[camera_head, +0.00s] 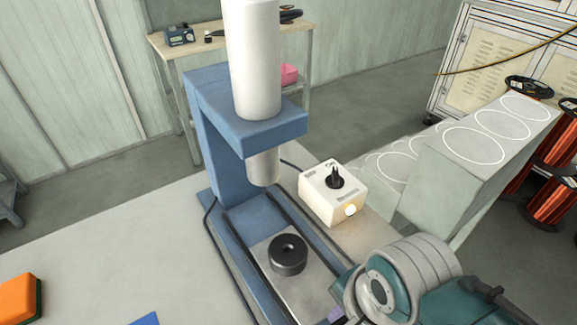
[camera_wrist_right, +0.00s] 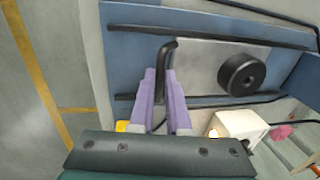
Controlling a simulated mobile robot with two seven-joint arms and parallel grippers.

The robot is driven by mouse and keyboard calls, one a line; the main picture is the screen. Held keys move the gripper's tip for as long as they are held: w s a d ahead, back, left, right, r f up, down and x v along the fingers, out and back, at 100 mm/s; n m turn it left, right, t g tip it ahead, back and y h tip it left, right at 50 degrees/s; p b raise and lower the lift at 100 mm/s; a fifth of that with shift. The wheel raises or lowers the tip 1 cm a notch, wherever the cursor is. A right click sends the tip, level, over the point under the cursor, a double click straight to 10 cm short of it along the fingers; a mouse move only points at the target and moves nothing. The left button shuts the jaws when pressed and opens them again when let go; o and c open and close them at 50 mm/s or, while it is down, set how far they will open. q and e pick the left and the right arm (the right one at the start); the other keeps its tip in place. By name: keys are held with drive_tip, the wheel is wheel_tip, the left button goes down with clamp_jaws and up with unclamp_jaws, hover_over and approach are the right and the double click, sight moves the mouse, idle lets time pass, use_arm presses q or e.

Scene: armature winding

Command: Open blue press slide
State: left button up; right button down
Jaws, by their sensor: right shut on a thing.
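The blue press (camera_head: 205,125) stands on the table with a white cylinder (camera_head: 255,60) and a ram (camera_head: 264,168) above its base. Its light grey slide plate (camera_head: 300,288) lies between dark rails, in front of the ram. A black ring-shaped part (camera_head: 288,254) sits on the plate; it also shows in the right wrist view (camera_wrist_right: 241,74). My right gripper (camera_wrist_right: 163,80) has its purple fingers shut on the black bent slide handle (camera_wrist_right: 168,48) at the plate's edge. In the head view the arm hides the handle. My left gripper is out of view.
A white control box (camera_head: 333,193) with a black knob and a lit button stands right of the press. An orange block (camera_head: 20,298) and a blue piece (camera_head: 145,319) lie at the left. Grey stands with white circles (camera_head: 470,144) and copper spools (camera_head: 556,165) are at the right.

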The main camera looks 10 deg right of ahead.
drive_tip(key=s+d+p, duration=0.1)
drive_tip(key=s, duration=0.1)
drive_tip(key=s+d+p, duration=0.1)
drive_tip(key=s, duration=0.2)
drive_tip(key=s+d+p, duration=0.1)
drive_tip(key=s+p, duration=0.1)
drive_tip(key=s, duration=0.1)
drive_tip(key=shift+r, duration=0.15)
drive_tip(key=shift+s+d, duration=0.15)
drive_tip(key=shift+s, duration=0.35)
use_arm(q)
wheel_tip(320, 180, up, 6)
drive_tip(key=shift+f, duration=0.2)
use_arm(e)
drive_tip(key=c, duration=0.9)
unclamp_jaws()
